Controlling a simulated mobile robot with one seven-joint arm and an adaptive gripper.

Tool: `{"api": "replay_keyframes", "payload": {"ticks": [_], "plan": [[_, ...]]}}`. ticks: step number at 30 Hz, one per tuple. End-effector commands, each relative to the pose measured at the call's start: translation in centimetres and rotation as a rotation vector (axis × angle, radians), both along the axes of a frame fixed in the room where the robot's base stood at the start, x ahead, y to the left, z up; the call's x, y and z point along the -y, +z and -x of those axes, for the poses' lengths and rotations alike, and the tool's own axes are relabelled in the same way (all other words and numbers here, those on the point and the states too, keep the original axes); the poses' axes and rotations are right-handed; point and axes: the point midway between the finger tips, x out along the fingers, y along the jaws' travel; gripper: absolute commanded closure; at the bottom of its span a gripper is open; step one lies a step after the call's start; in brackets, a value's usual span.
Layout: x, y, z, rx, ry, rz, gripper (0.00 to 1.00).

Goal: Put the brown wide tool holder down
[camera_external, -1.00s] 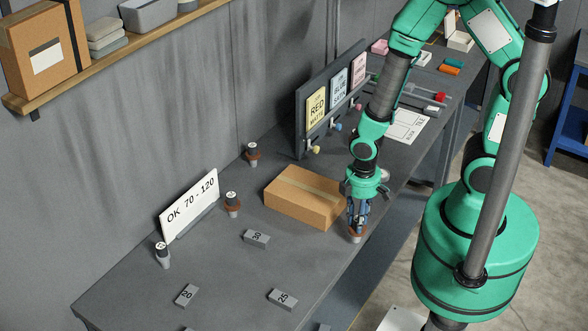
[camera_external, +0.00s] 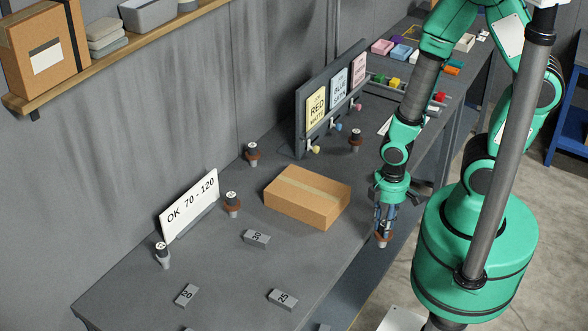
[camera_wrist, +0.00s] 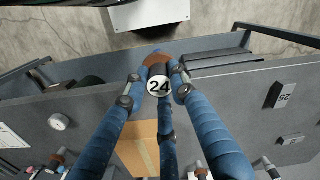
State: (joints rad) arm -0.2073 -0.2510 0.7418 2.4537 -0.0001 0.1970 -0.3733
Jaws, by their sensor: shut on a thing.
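My gripper (camera_external: 384,222) has blue fingers closed around the brown wide tool holder (camera_external: 383,240). In the wrist view my gripper (camera_wrist: 160,84) has its fingertips around the holder's dark top, marked 24; its brown collar (camera_wrist: 157,58) shows beyond them. The holder hangs about upright beneath my gripper in the external view. It appears just past the front edge of the grey bench (camera_external: 330,260), over the lower shelf. Its lower end is mostly hidden in the wrist view.
A cardboard box (camera_external: 307,197) lies left of my gripper. Other holders stand at the board (camera_external: 355,139), near the wall (camera_external: 252,153), and by the OK 70-120 sign (camera_external: 232,203) (camera_external: 162,254).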

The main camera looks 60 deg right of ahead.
Motion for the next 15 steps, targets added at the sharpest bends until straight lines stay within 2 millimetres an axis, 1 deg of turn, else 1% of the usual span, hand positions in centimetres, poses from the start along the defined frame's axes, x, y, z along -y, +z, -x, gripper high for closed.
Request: {"api": "replay_keyframes", "payload": {"ticks": [10, 15], "plan": [[-0.01, 0.02, -0.04, 0.000, 0.000, 0.000, 1.00], [0.17, 0.17, -0.46, 0.001, 0.005, -0.001, 1.00]]}}
